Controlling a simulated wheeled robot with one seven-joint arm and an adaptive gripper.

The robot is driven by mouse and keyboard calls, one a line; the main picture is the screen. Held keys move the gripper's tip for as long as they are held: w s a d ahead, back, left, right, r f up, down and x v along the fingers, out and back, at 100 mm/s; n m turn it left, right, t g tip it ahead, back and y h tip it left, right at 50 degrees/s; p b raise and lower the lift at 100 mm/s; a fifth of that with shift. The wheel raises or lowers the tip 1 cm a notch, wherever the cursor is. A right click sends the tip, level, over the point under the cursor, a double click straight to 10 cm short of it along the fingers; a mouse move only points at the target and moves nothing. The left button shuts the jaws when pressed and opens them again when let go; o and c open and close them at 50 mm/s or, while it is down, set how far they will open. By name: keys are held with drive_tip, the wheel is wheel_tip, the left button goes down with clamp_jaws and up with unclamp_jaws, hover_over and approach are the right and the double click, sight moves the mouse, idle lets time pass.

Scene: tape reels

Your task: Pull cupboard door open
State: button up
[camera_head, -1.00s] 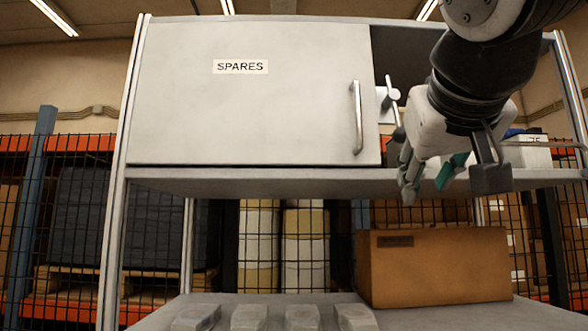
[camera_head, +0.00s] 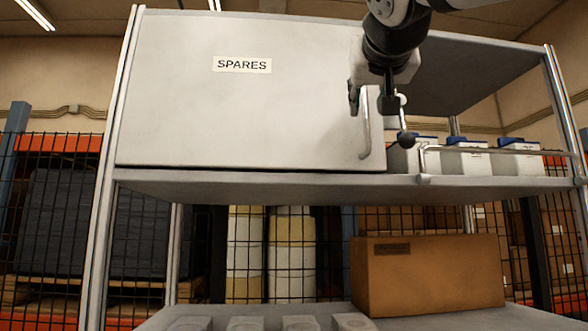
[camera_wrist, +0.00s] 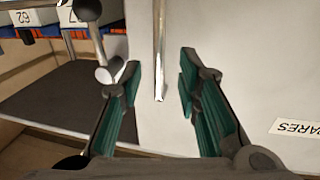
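The cupboard door (camera_head: 240,100) is a pale grey panel labelled SPARES (camera_head: 242,65), and it looks shut. Its vertical bar handle (camera_head: 365,125) is near the door's right edge. My gripper (camera_head: 370,103) is in front of the upper part of the handle in the head view. In the wrist view my gripper (camera_wrist: 160,85) is open, with green-padded fingers on either side of the metal handle (camera_wrist: 159,50). There are gaps between the handle and both fingers. The SPARES label (camera_wrist: 298,131) also shows there, at the right.
A rail with a dark ball end (camera_head: 406,138) is just right of the door. Several white bins (camera_head: 466,160) stand on the open shelf. A cardboard box (camera_head: 428,275) sits below the cupboard. The space before the door's left part is clear.

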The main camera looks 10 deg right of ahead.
sight(366, 109)
drive_tip(key=shift+w+d+p, duration=0.2)
drive_tip(key=shift+w+d, duration=0.05)
drive_tip(key=shift+w, duration=0.95)
drive_tip(key=shift+w+d+p, duration=0.2)
drive_tip(key=shift+w+d, duration=0.05)
drive_tip(key=shift+w, duration=0.95)
clamp_jaws()
